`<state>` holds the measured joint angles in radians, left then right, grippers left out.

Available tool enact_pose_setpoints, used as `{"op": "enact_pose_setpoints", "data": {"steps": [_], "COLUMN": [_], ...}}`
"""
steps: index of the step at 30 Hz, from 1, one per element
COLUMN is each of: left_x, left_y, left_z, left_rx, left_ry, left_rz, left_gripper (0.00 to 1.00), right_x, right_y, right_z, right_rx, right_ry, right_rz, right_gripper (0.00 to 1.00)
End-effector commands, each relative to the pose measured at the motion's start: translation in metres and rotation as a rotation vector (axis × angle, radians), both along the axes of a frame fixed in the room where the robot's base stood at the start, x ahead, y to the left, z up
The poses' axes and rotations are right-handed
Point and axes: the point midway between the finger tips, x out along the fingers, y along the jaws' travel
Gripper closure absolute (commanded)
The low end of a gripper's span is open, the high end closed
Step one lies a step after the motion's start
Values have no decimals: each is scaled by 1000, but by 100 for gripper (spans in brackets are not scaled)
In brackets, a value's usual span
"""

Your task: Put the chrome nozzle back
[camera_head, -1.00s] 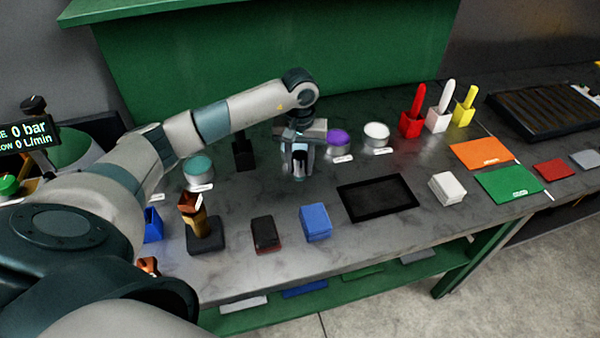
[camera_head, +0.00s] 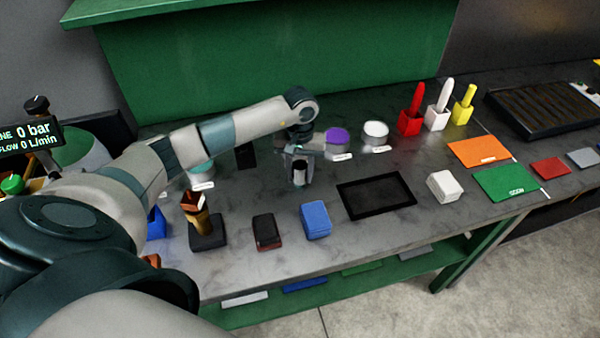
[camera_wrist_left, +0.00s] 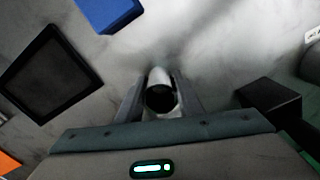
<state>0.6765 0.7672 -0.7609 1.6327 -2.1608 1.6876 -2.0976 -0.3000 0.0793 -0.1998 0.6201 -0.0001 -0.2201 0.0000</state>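The chrome nozzle (camera_wrist_left: 160,88) is a shiny grey cylinder with a dark round opening, seen end-on in the left wrist view. My left gripper (camera_wrist_left: 158,100) has one finger on each side of it and is shut on it. In the head view, the left gripper (camera_head: 299,174) points down above the middle of the bench, left of the black tray; the nozzle is mostly hidden between its fingers. I cannot tell whether the nozzle touches the bench. A black block (camera_head: 245,156) stands behind and left of the gripper; it also shows at right in the left wrist view (camera_wrist_left: 270,97). My right gripper is out of view.
Nearby are a black tray (camera_head: 376,196), a blue box (camera_head: 316,220), a dark box (camera_head: 267,232) and a brown-gold piece on a dark base (camera_head: 207,236). Purple-topped (camera_head: 337,140) and white-topped (camera_head: 375,133) round containers stand behind. Bare bench surrounds the gripper.

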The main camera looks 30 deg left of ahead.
Motion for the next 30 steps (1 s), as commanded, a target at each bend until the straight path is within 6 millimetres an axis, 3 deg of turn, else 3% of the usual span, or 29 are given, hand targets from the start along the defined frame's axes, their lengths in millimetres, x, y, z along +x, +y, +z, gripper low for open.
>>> {"op": "enact_pose_setpoints", "data": {"steps": [2, 16, 18, 30], "left_x": [0, 0, 1, 2], "left_y": [0, 0, 0, 1], "left_z": [0, 4, 7, 66], "left_rx": [0, 0, -1, 0], "left_ry": [0, 0, -3, -5], "left_rz": [0, 0, 0, -1], "left_gripper": [49, 49, 49, 49], "right_x": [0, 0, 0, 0], "right_y": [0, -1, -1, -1], "right_z": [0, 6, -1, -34], "right_rx": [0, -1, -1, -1], "right_ry": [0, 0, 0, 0], "right_rz": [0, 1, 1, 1], "right_gripper": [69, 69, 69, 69]}}
